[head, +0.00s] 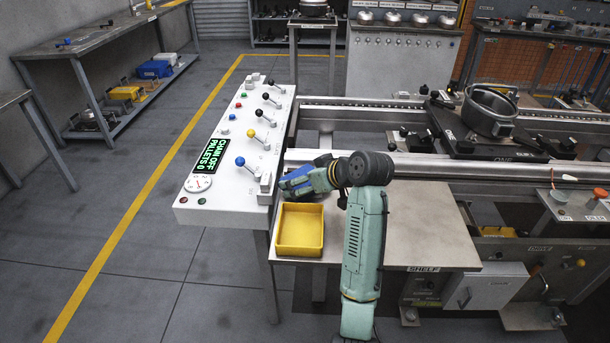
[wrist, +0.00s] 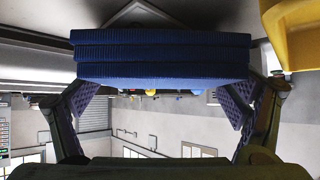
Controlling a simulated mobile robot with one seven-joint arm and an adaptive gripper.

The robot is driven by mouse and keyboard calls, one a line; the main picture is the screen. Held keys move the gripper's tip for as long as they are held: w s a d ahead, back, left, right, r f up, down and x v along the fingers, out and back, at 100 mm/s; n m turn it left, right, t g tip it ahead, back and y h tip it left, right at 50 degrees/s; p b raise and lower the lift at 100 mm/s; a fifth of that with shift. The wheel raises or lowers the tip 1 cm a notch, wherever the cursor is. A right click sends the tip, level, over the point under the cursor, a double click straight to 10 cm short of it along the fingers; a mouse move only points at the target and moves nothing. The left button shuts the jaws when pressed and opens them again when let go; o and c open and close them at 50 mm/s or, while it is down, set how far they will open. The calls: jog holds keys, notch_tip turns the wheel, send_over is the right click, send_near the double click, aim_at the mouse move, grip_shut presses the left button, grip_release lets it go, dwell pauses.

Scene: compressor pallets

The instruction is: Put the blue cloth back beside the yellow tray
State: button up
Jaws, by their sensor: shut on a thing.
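The blue cloth (wrist: 160,52) is a folded, layered block between the two fingers of my gripper (wrist: 162,92) in the wrist view. My gripper (head: 301,186) is shut on it. In the head view the cloth (head: 295,182) shows only in part, just behind the yellow tray, with my wrist covering its right side. The yellow tray (head: 299,231) is empty and sits at the left end of the shelf. A corner of the tray (wrist: 292,35) also shows at the upper right of the wrist view. I cannot tell whether the cloth touches the shelf.
The metal shelf (head: 425,243) is bare to the right of my arm. A white control panel with levers (head: 235,160) stands close on the left. A conveyor rail (head: 450,170) runs behind the shelf. A pot (head: 489,110) sits on a pallet at the right.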

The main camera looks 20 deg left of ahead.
jog(key=shift+f, duration=0.35)
jog(key=o, duration=1)
jog(key=shift+r, duration=0.1)
jog(key=shift+r, duration=0.35)
jog(key=b+v, duration=0.2)
jog(key=v, duration=1)
